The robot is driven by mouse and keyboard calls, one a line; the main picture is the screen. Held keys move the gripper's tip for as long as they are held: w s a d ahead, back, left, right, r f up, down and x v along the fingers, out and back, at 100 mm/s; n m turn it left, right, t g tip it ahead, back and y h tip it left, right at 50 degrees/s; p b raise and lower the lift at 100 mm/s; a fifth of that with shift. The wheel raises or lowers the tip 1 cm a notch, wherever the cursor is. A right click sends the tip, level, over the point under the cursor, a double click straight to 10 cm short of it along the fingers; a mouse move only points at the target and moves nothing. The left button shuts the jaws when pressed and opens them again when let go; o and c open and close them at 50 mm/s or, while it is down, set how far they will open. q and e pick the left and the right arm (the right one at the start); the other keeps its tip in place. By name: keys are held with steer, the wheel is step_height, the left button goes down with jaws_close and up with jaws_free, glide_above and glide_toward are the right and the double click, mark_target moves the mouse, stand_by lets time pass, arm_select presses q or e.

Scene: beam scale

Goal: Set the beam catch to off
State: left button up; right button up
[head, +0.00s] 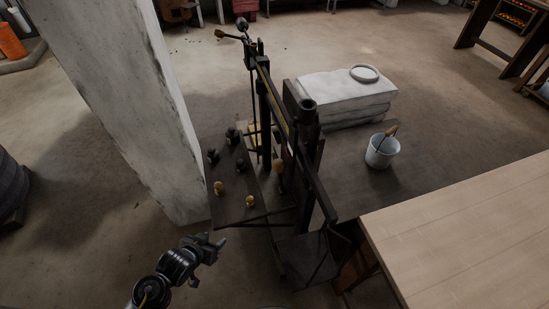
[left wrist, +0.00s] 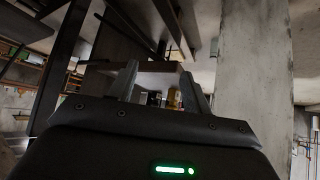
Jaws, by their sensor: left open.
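The beam scale (head: 265,95) is a tall dark metal frame in the middle of the head view, with a long beam running from upper left toward the lower right. A small lever with a brownish knob (head: 278,166) hangs beside its post; I cannot tell whether this is the beam catch or how it is set. My left gripper (head: 213,255) is open and empty, in front of and below the scale's side shelf, apart from it. In the left wrist view its two fingers (left wrist: 160,90) point toward the shelf and the weights. My right gripper is not in view.
The side shelf (head: 234,208) carries several black and brass weights, including a brass one (head: 219,188). A concrete pillar (head: 120,90) stands close at left. White sacks (head: 340,98) and a white bucket (head: 380,152) are behind right. A wooden table (head: 470,235) fills the lower right.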

arm_select(q)
steer(key=w+d+r+m+t+h, duration=0.1)
steer(key=w+d+r+h, duration=0.1)
steer(key=w+d+r, duration=0.3)
steer(key=w+r+m+t+h, duration=0.1)
steer(key=w+r+t+h, duration=0.15)
steer(key=r, duration=0.55)
steer(key=m+g+h+p, duration=0.2)
steer(key=m+g+h, duration=0.4)
steer(key=h, duration=0.4)
glide_toward(274, 167)
steer(key=shift+f+p+x, duration=0.2)
steer(key=shift+p+x, duration=0.6)
steer(key=shift+x, duration=1.8)
steer(key=shift+f+p+x, duration=0.15)
steer(key=shift+p+x, duration=0.6)
steer(key=shift+x, duration=1.8)
steer(key=shift+w+a, duration=0.1)
steer(key=shift+w, duration=0.1)
jaws_close()
